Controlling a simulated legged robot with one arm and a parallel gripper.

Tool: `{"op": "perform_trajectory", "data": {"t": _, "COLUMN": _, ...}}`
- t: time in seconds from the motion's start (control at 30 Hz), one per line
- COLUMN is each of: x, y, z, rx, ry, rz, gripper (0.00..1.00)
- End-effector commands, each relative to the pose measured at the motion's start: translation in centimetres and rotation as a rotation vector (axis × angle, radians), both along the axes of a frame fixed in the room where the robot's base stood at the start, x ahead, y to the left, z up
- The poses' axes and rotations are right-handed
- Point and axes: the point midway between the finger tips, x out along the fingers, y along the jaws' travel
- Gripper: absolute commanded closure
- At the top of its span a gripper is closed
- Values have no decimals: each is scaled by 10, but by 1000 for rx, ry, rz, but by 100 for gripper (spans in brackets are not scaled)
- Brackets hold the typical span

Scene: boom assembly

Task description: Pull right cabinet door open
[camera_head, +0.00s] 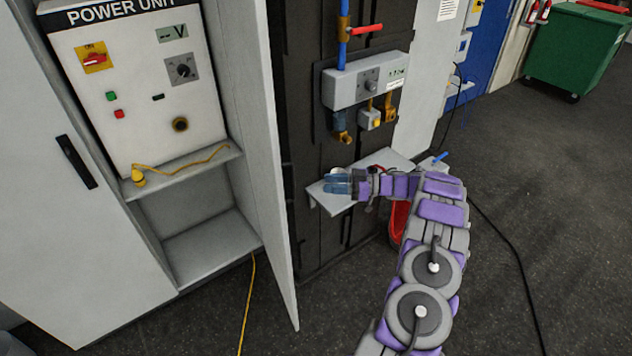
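The cabinet's right door (262,150) stands swung open, its inner face toward the cabinet's inside and its free edge nearest to me. The left door (35,190) looks shut and has a dark handle (76,162). The right door's outer face and handle are hidden. My gripper (336,182) is to the right of the open door, apart from its edge in the picture, and points left over a small grey shelf. Its bluish fingers look close together, but their gap is too small to judge. I see nothing held.
A power unit (140,90) sits inside the cabinet above an empty compartment. A yellow cable (247,305) runs onto the floor. A grey shelf (330,199) and a valve panel (366,82) are on the dark wall. A green bin (578,50) stands far right. The right floor is mostly clear.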

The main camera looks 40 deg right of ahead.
Motion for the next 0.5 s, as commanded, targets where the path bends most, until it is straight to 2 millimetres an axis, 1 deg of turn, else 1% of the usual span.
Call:
{"op": "perform_trajectory", "data": {"t": 0.03, "x": -7, "y": -8, "z": 0, "rx": 0, "ry": -1, "rz": -5, "gripper": 62}}
{"op": "perform_trajectory", "data": {"t": 0.1, "x": -16, "y": -17, "z": -1, "rx": 1, "ry": 0, "rz": -2, "gripper": 62}}
{"op": "perform_trajectory", "data": {"t": 0.23, "x": -27, "y": -32, "z": -2, "rx": 4, "ry": -1, "rz": -2, "gripper": 62}}
{"op": "perform_trajectory", "data": {"t": 0.37, "x": -34, "y": -40, "z": -3, "rx": 5, "ry": 2, "rz": -1, "gripper": 62}}
{"op": "perform_trajectory", "data": {"t": 0.5, "x": -35, "y": -41, "z": -2, "rx": 3, "ry": 2, "rz": 0, "gripper": 62}}
